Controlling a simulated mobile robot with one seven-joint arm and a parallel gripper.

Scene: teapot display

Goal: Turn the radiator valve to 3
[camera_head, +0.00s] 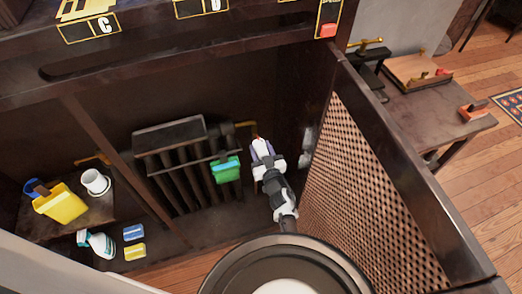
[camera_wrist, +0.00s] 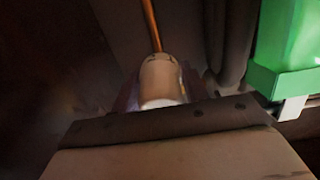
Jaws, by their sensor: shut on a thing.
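The radiator (camera_head: 180,160) is dark and ribbed and stands inside the open cabinet. A copper-coloured pipe runs to its right side. The radiator valve (camera_wrist: 161,82) is a white, rounded knob with small dark markings, at the end of the copper pipe (camera_wrist: 151,25) in the wrist view. The markings are too blurred to read. My gripper (camera_head: 262,150) is at the right of the radiator, shut on the valve. In the head view the gripper mostly hides the valve. In the wrist view the jaws sit around the knob's lower part.
A green container (camera_head: 226,170) hangs on the radiator close to the left of my gripper; it also shows in the wrist view (camera_wrist: 290,45). The open lattice door (camera_head: 360,190) is at the right.

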